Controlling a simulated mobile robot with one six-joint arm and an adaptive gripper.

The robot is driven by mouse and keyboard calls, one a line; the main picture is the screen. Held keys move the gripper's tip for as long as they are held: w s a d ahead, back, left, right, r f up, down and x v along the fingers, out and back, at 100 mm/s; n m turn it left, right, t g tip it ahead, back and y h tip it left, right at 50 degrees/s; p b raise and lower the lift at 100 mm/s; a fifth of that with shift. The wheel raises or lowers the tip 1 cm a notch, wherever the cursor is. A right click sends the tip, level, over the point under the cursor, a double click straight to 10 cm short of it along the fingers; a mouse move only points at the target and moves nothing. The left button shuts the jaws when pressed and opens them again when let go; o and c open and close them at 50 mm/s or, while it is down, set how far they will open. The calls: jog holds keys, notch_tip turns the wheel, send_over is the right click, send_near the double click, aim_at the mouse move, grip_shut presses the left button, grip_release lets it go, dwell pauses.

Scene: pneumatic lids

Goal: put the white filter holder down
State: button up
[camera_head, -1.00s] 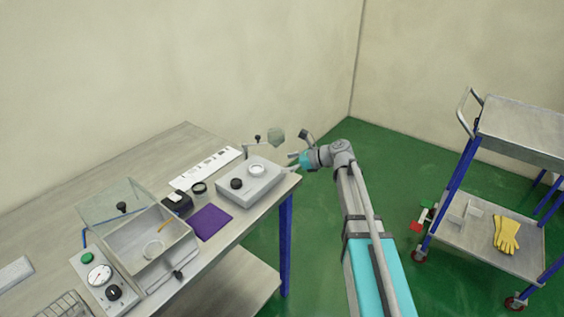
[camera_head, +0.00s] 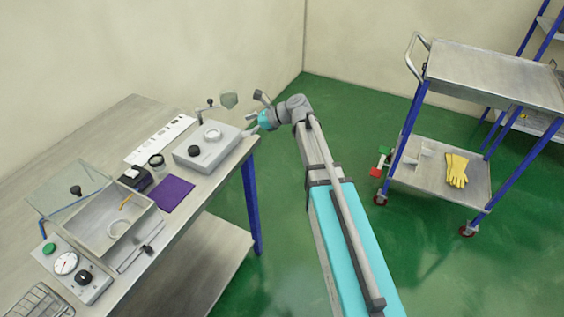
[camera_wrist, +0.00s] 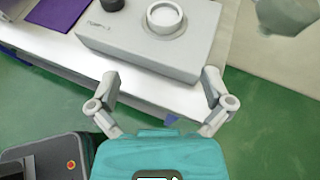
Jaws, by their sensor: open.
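A white round ring-shaped piece (camera_head: 212,134), which looks like the white filter holder, sits on top of the grey box (camera_head: 222,149) at the table's right end. It also shows in the wrist view (camera_wrist: 165,15), at the top edge. A second pale ring (camera_head: 118,228) lies inside the open metal chamber, so I cannot be sure which one is named. My gripper (camera_wrist: 160,78) is open and empty, its fingers apart in front of the box's side. In the head view my gripper (camera_head: 254,121) is just beyond the box's right end.
A black knob (camera_head: 194,151) is on the box. The purple mat (camera_head: 172,193), a black-rimmed cup (camera_head: 157,160) and a white strip (camera_head: 160,139) lie nearby. A grey-green piece (camera_head: 229,100) is behind the box. A cart (camera_head: 500,75) stands right, with green floor between.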

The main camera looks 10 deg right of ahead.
jog(key=s+d+f+n+g+h, duration=0.1)
jog(key=s+d+f+n+h, duration=0.2)
jog(key=s+n, duration=0.4)
jog(key=s+d+f+n+g+h, duration=0.1)
jog(key=s+d+f+n+h, duration=0.3)
jog(key=s+d+n+h, duration=0.1)
jog(key=s+d+f+n+g+h, duration=0.1)
jog(key=s+d+f+n+h, duration=0.3)
jog(key=s+n, duration=0.4)
jog(key=shift+s+d+n+g, duration=0.3)
jog(key=shift+s+d, duration=0.4)
jog(key=shift+s, duration=0.4)
